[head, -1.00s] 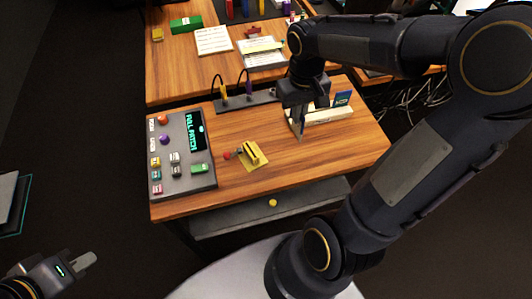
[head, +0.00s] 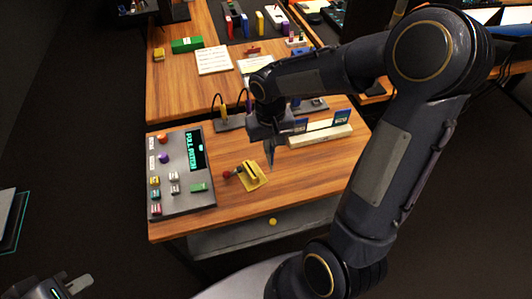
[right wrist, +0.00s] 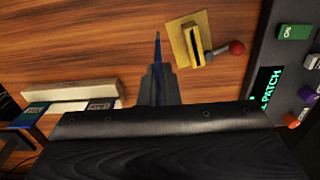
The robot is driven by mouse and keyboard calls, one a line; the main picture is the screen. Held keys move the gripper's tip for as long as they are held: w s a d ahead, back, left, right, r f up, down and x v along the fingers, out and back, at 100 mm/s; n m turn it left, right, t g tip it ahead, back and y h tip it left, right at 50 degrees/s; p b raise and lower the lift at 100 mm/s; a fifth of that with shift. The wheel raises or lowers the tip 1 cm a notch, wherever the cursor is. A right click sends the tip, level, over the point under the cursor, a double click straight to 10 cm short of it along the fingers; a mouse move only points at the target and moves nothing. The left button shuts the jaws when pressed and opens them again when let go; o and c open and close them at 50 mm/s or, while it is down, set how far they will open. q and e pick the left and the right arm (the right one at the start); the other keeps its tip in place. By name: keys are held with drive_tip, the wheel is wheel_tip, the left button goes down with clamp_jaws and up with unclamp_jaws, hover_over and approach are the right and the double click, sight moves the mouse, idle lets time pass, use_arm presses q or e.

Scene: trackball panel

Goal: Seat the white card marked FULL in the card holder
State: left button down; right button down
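My right gripper (head: 269,153) is above the wooden table, between the yellow slotted holder (head: 254,176) and the cream card rack (head: 318,136). In the right wrist view its fingers (right wrist: 160,84) are closed on a thin card (right wrist: 157,50), seen edge-on and bluish; its marking cannot be read. The yellow holder (right wrist: 187,44) has a dark slot and a red-knobbed lever (right wrist: 236,47), and is apart from the card. The rack holds a blue-topped card (head: 343,116) at its right and another (head: 300,125) at its left. My left gripper (head: 78,284) is at the lower left, away from the table.
A grey control panel (head: 182,205) with coloured buttons and a screen reading FULL PATCH stands left of the holder. A grey socket strip (head: 230,123) with cables lies behind. Papers (head: 213,60) and a green block (head: 187,45) are farther back. Bare wood lies in front of the rack.

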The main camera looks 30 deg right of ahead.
drive_tip(key=f, duration=0.4)
drive_tip(key=shift+w+a+f, duration=0.15)
drive_tip(key=shift+w+a, duration=0.2)
drive_tip(key=shift+w, duration=0.05)
drive_tip(key=shift+f+b, duration=0.55)
drive_tip(key=shift+b, duration=0.15)
drive_tip(key=c, duration=1.6)
unclamp_jaws()
drive_tip(key=shift+r, duration=0.15)
drive_tip(key=shift+c, duration=0.2)
